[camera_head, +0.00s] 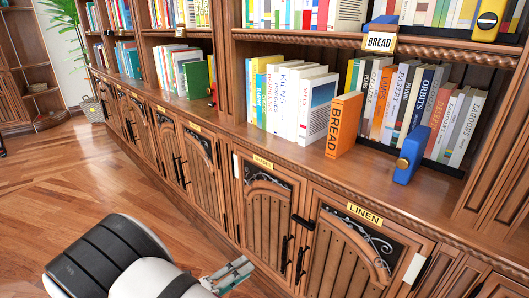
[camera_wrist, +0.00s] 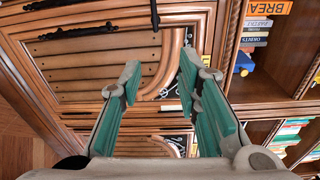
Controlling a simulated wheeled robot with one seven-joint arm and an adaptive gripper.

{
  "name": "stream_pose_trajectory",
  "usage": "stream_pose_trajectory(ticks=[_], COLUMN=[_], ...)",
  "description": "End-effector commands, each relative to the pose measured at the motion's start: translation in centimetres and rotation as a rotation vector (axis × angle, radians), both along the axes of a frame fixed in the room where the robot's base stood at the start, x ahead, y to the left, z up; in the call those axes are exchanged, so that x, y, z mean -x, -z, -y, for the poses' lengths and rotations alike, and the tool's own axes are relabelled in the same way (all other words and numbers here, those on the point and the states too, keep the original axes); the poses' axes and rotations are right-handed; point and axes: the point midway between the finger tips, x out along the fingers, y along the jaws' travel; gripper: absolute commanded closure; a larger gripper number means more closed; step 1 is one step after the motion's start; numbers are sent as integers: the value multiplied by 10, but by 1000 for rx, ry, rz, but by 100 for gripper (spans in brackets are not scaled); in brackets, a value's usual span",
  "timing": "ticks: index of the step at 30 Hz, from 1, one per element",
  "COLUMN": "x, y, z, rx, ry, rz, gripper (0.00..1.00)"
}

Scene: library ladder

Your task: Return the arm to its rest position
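My gripper (camera_head: 232,274) shows at the bottom of the head view, in front of the lower cabinet doors and below the shelf ledge. In the wrist view my gripper (camera_wrist: 160,78) has its two green-padded fingers spread apart, with nothing between them. Beyond the fingers is a wooden cabinet door (camera_wrist: 95,62) with black handles. My arm is low at the bottom of the head view and only part of it shows.
The bookcase (camera_head: 250,146) runs along the right. An orange book marked BREAD (camera_head: 344,125) stands at the ledge, left of a blue bookend (camera_head: 411,156). The LINEN door (camera_head: 345,255) is close to my gripper. Open wooden floor (camera_head: 75,190) lies to the left.

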Motion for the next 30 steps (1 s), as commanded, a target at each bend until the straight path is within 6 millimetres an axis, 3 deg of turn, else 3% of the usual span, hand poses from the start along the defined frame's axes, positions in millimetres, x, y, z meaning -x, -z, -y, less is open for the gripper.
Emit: stream_pose_trajectory(ticks=[11,17,23,30], x=[-8,-5,15,57], y=[-56,-108,-163,-216], z=[42,88,144,202], rx=[-223,-429,-654,-875], ry=[212,431,712,1053], rz=[134,294,523,833], gripper=[69,69,69,69])
